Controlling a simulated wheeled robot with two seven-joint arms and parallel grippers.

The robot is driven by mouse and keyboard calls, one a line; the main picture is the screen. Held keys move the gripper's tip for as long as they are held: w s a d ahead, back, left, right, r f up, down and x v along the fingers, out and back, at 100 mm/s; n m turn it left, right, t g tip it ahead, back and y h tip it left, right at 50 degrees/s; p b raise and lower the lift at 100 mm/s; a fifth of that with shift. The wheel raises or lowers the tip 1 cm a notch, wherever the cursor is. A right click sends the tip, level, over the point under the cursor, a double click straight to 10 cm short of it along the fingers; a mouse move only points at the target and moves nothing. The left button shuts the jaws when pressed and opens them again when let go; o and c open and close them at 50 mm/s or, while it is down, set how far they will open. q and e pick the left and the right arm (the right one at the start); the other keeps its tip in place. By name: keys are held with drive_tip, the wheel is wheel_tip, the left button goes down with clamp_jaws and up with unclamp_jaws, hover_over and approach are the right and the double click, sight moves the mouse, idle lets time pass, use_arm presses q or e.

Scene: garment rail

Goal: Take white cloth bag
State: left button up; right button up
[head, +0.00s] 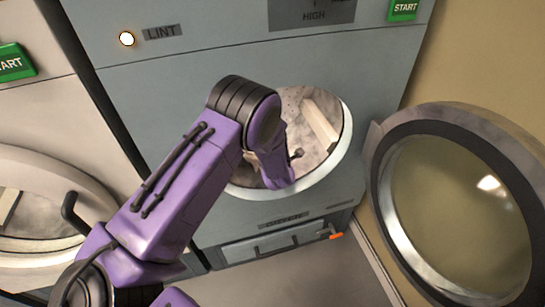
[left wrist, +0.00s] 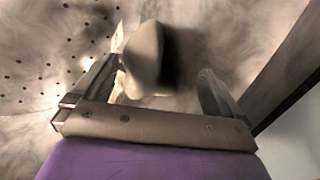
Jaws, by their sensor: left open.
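A pale, rounded cloth-like thing (left wrist: 143,55), which looks like the white cloth bag, lies inside the dryer drum in the left wrist view. Its right side is in dark shadow. My left gripper (left wrist: 158,75) is open, with one finger on each side of the pale thing; I cannot tell whether they touch it. In the head view my left arm reaches through the round opening of the dryer (head: 170,75), and my left gripper (head: 290,158) is inside the drum. The bag is mostly or wholly hidden behind my arm there. My right gripper is not in view.
The dryer's round door (head: 455,200) stands wide open on the right. The opening's metal rim (head: 345,135) surrounds my forearm. A pale bar (head: 320,122) runs along the drum wall. A second machine (head: 35,115) stands at the left, and the floor (head: 300,285) is clear.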

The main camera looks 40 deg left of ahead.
use_arm(q)
drive_tip(key=shift+s+a+f, duration=0.1)
drive_tip(key=shift+s+a, duration=0.05)
drive_tip(key=shift+a, duration=0.3)
drive_tip(key=shift+s+a+f, duration=0.1)
drive_tip(key=shift+s+a, duration=0.05)
drive_tip(key=shift+a, duration=0.3)
drive_tip(key=x, duration=0.2)
drive_tip(key=b+x, duration=0.1)
drive_tip(key=x, duration=0.2)
drive_tip(key=shift+w+f, duration=0.15)
drive_tip(key=shift+w, duration=0.35)
drive_tip(key=shift+a, duration=0.15)
drive_tip(key=shift+r, duration=0.2)
drive_tip(key=c, duration=1.1)
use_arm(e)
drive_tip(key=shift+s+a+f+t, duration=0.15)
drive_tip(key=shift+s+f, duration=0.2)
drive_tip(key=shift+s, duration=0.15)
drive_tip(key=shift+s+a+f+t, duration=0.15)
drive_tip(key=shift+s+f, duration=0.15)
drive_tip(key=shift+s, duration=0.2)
use_arm(q)
drive_tip(key=shift+r, duration=0.1)
